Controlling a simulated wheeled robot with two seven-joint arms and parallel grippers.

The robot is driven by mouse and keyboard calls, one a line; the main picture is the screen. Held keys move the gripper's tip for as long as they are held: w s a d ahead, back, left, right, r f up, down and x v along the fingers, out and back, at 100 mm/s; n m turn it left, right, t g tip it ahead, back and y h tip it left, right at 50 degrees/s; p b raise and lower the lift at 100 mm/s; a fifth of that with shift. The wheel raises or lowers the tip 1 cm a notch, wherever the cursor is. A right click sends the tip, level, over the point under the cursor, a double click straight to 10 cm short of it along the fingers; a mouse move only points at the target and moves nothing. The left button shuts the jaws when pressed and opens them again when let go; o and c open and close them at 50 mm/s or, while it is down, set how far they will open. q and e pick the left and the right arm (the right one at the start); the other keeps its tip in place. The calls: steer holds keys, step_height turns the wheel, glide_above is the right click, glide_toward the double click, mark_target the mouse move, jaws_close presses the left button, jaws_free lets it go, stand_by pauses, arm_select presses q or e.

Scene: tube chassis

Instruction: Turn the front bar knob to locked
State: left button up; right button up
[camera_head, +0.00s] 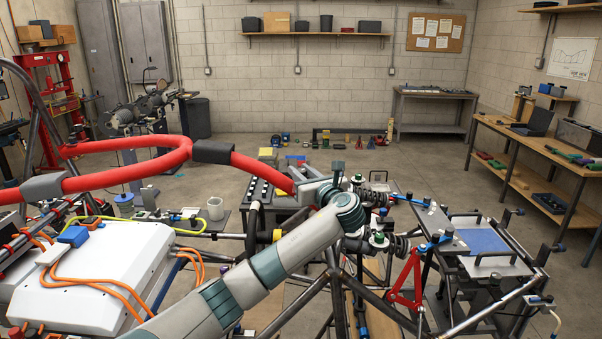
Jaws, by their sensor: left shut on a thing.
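My left arm comes in from the bottom left, and its wrist bends at the middle of the view. My left gripper (316,189) is at the front of the tube chassis, by the end of the red padded bar (252,168). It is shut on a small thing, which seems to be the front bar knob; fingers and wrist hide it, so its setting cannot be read. Two green-topped knobs, a rear one (357,178) and a nearer one (379,238), sit on the black spring dampers just right of my wrist. My right gripper is not in view.
A white box (95,272) with orange cables fills the lower left. A red bracket (407,279) and a bench with a blue pad (482,241) stand to the right. Dark chassis tubes run below my wrist. The floor behind is mostly open.

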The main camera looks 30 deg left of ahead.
arm_select(q)
steer(key=n+g+y, duration=0.1)
steer(key=g, duration=0.1)
steer(key=shift+d+n+g, duration=0.1)
steer(key=shift+n+g, duration=0.2)
steer(key=shift+n, duration=0.1)
steer(key=n+g+y, duration=0.1)
steer(key=n+g, duration=0.1)
steer(key=g, duration=0.1)
steer(key=shift+b, duration=0.4)
steer(key=shift+f+n+g+y+b, duration=0.1)
steer(key=shift+n+g+y+b, duration=0.3)
steer(key=shift+n+g+b, duration=1.35)
steer(key=shift+n+g, duration=0.15)
steer(key=shift+g, duration=1)
steer(key=o, duration=1.1)
steer(key=shift+c, duration=0.2)
